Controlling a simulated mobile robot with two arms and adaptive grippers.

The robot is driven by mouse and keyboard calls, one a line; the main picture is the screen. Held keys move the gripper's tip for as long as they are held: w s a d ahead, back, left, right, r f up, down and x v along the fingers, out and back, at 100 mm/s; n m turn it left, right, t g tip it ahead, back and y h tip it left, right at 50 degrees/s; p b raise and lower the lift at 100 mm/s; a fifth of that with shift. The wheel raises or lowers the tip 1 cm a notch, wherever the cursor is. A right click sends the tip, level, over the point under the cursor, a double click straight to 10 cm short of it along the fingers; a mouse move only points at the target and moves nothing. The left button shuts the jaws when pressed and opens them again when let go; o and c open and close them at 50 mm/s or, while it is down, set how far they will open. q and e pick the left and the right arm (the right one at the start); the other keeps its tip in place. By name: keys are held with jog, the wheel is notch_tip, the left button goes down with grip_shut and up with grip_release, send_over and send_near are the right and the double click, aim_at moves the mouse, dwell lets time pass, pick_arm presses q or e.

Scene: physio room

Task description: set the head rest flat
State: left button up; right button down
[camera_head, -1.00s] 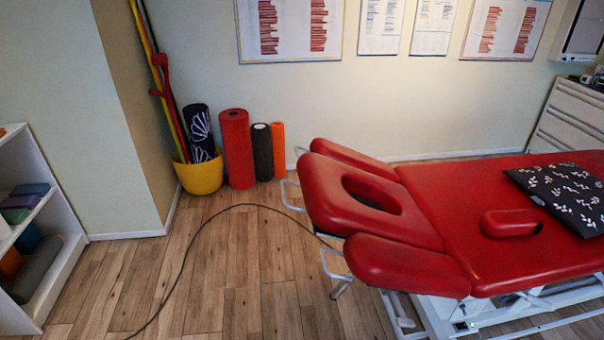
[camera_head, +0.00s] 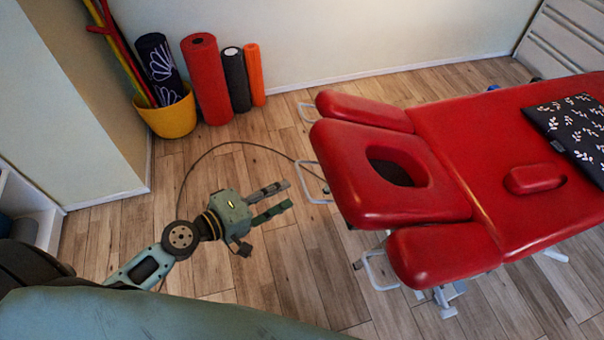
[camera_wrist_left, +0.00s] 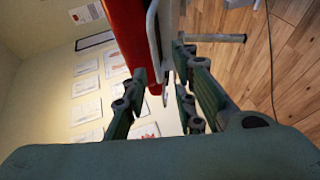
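The head rest (camera_head: 350,180) is a red cushion with an oval hole, at the near end of the red treatment table (camera_head: 470,130). Its free end looks raised above the two arm rests, so it seems tilted. A metal loop handle (camera_head: 312,182) sticks out from its left end. My left gripper (camera_head: 289,195) is open and empty, left of the handle and apart from it, fingers pointing at it. In the left wrist view the open fingers (camera_wrist_left: 155,82) frame the red cushion edge (camera_wrist_left: 128,35) and the pale metal bar (camera_wrist_left: 153,40) ahead. My right gripper is not in view.
Red arm rests (camera_head: 365,110) (camera_head: 440,253) flank the head rest, with metal loops (camera_head: 378,272) beside them. A dark cable (camera_head: 215,150) curves over the floor. A yellow pot (camera_head: 170,115) and upright rolls (camera_head: 206,80) stand by the wall. A patterned black cushion (camera_head: 570,125) lies on the table.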

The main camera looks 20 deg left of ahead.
aim_at(302, 179)
pick_arm(q)
jog(key=x, duration=0.2)
jog(key=p+x, duration=0.1)
jog(key=x, duration=0.2)
jog(key=p+x, duration=0.1)
jog(key=x, duration=0.1)
jog(key=shift+w+d+r, duration=0.2)
jog(key=shift+d+r, duration=0.1)
jog(key=shift+d, duration=0.05)
jog(key=shift+w+f, duration=0.1)
grip_shut()
